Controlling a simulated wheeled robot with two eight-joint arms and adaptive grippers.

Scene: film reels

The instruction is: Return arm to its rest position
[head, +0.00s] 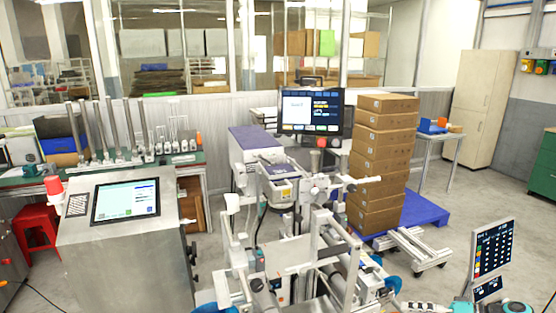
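Neither of my grippers can be made out in the head view. A white and teal jointed part (462,307) shows at the bottom right edge, cut off by the frame; it looks like an arm link, but I cannot tell for sure. No fingertips show on it. The film reel machine (300,262), with grey metal frames, rollers and blue round parts, fills the lower middle.
A steel console with a lit touchscreen (126,200) stands at the left. A tall stack of cardboard boxes (383,165) stands on a blue pallet (432,211). A dark monitor (311,111) is behind the machine, and another screen (493,248) at the lower right. Grey floor (480,200) is open at right.

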